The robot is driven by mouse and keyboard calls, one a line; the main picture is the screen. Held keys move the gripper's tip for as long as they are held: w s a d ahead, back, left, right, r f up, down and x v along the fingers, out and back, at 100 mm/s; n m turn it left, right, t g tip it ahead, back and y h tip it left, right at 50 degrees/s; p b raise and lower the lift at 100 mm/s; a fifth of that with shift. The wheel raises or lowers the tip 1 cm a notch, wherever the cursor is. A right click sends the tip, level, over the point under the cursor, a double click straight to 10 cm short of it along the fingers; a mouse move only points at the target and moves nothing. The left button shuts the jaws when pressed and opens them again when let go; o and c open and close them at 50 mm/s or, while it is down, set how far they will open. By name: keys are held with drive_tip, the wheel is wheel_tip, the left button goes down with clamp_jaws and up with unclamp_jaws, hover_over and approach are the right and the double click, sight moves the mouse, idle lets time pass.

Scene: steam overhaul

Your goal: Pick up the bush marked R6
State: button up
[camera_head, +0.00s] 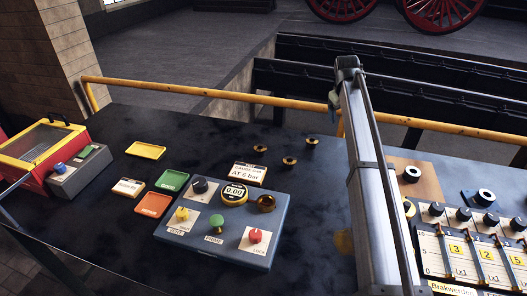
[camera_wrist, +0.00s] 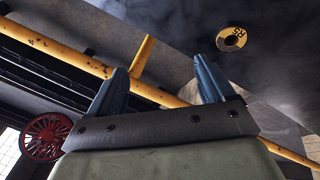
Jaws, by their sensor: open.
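Three small brass bushes with dark tops lie on the dark bench in the head view: a left one (camera_head: 260,150), a middle one (camera_head: 289,161) and a right one (camera_head: 311,142). Their marks are too small to read there. In the wrist view one bush (camera_wrist: 231,39) shows a yellow face with a mark that looks like R5 or R6; I cannot tell which. My gripper (camera_wrist: 158,66) is open and empty, its two blue-grey fingers apart. That bush is beyond the right fingertip, not between the fingers. In the head view my arm hides most of the gripper.
A blue-grey control box (camera_head: 222,240) with knobs and a gauge stands left of my arm. A yellow rail (camera_head: 220,95) runs along the back. A numbered panel (camera_head: 470,255) stands right.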

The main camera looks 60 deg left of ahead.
drive_tip(key=s+a+n+g+h, duration=0.1)
drive_tip(key=s+a, duration=0.3)
drive_tip(key=s, duration=0.4)
drive_tip(key=s+a+n+g, duration=0.1)
drive_tip(key=s+a, duration=0.3)
drive_tip(key=s, duration=0.4)
drive_tip(key=n+g+h, duration=0.1)
drive_tip(key=g, duration=0.1)
approach(260, 148)
wheel_tip(260, 148, down, 10)
drive_tip(key=shift+a+f, duration=0.1)
drive_tip(key=c, duration=1.3)
